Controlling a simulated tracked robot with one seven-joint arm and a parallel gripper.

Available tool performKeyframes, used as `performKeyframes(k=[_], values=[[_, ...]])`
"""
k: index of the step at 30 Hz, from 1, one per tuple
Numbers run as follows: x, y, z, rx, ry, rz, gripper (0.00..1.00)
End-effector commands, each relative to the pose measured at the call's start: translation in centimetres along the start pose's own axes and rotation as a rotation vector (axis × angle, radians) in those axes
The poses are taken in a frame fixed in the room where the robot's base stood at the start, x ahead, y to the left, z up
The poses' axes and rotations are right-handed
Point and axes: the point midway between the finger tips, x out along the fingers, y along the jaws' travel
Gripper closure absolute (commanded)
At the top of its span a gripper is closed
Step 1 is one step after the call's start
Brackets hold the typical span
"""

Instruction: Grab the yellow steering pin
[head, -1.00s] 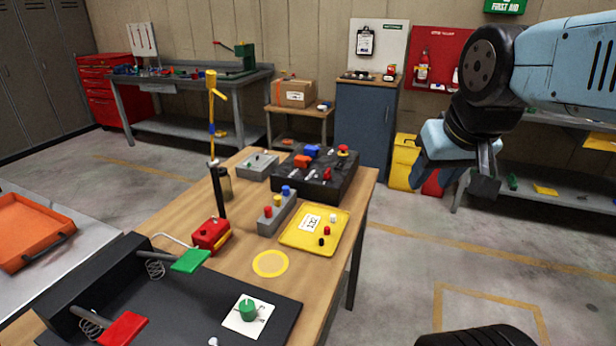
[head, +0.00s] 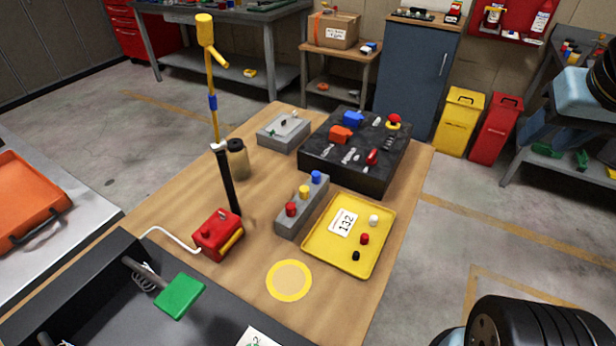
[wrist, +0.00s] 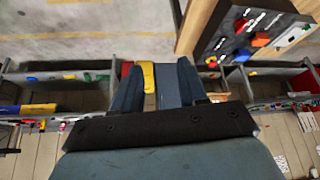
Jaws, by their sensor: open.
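The yellow steering pin (head: 304,191) stands upright in a grey block (head: 289,222) on the wooden table, in the head view. It is the middle one, between a red pin (head: 291,209) in front and a blue pin (head: 316,176) behind. In the wrist view, my gripper (wrist: 158,82) is open and empty, well away from the block. Its fingers are out of the head view, where only part of my arm shows at the right edge. I cannot make out the yellow pin in the wrist view.
A yellow tray (head: 318,250) with small pegs lies right of the block. A black console (head: 337,171) stands behind it. A red box (head: 218,233) and a tall yellow-topped post (head: 209,80) stand at left. Bare tabletop surrounds the yellow ring (head: 289,281).

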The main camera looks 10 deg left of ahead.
Motion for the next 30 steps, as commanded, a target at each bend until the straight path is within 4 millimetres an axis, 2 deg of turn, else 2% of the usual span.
performKeyframes(k=[1,4,11,17,21,26,30], values=[[0.0,0.0,0.0,0.000,0.000,0.000,0.56],[0.0,-0.1,-0.2,-0.003,-0.003,-0.002,0.47],[1.1,-1.9,-2.6,-0.061,-0.065,-0.040,0.47],[3.1,-7.7,-5.3,-0.147,-0.160,-0.083,0.47],[4.7,-12.6,-6.5,-0.212,-0.227,-0.105,0.47],[6.5,-18.9,-6.6,-0.289,-0.302,-0.122,0.47],[8.0,-24.6,-5.7,-0.358,-0.365,-0.130,0.47]])
